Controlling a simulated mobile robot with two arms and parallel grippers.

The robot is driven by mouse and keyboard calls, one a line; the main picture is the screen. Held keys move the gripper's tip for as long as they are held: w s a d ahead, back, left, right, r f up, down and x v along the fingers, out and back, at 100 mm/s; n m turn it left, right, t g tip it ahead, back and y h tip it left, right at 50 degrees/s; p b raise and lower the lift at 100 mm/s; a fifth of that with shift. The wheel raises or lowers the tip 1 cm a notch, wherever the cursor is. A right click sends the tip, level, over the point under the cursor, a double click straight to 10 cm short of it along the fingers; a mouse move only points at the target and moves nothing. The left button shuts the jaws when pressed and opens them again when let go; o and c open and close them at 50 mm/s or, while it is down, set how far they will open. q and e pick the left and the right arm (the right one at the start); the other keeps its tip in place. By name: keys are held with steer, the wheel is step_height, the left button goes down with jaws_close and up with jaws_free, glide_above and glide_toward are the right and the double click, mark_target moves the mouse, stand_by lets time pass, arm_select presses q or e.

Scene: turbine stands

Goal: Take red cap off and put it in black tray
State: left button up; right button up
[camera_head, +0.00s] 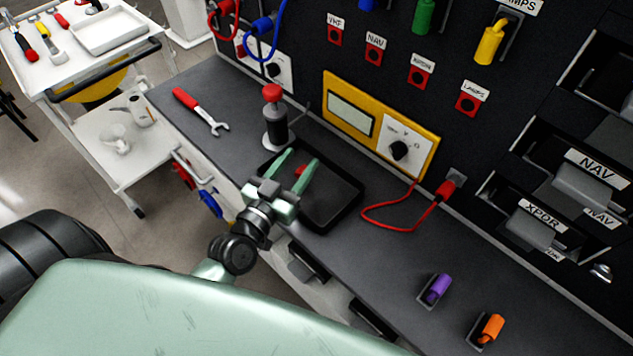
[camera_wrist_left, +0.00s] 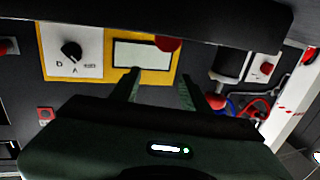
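A small red piece, apparently the red cap (camera_head: 300,170), shows between my left gripper's fingers, over or in the black tray (camera_head: 350,208). In the left wrist view the red cap (camera_wrist_left: 168,43) appears past the fingertips and touches neither finger. I cannot tell if it rests on the tray floor. My left gripper (camera_head: 300,158) is open, its fingers wide apart above the tray; it also shows in the left wrist view (camera_wrist_left: 160,80). My right gripper is not in view.
A red-handled wrench (camera_head: 200,110) lies on the grey bench at the left. A yellow-framed meter panel (camera_head: 380,125) stands behind the tray. A red cable (camera_head: 400,222) lies to the tray's right. Purple (camera_head: 437,288) and orange (camera_head: 491,327) plugs sit at the front right.

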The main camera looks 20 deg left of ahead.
arm_select(q)
steer(key=shift+s, duration=0.1)
steer(key=shift+s+f, duration=0.1)
steer(key=shift+s, duration=0.25)
steer(key=s, duration=0.3)
steer(key=s+b, duration=0.1)
steer(key=s, duration=0.1)
steer(key=shift+s+a, duration=0.25)
steer(key=shift+s, duration=0.7)
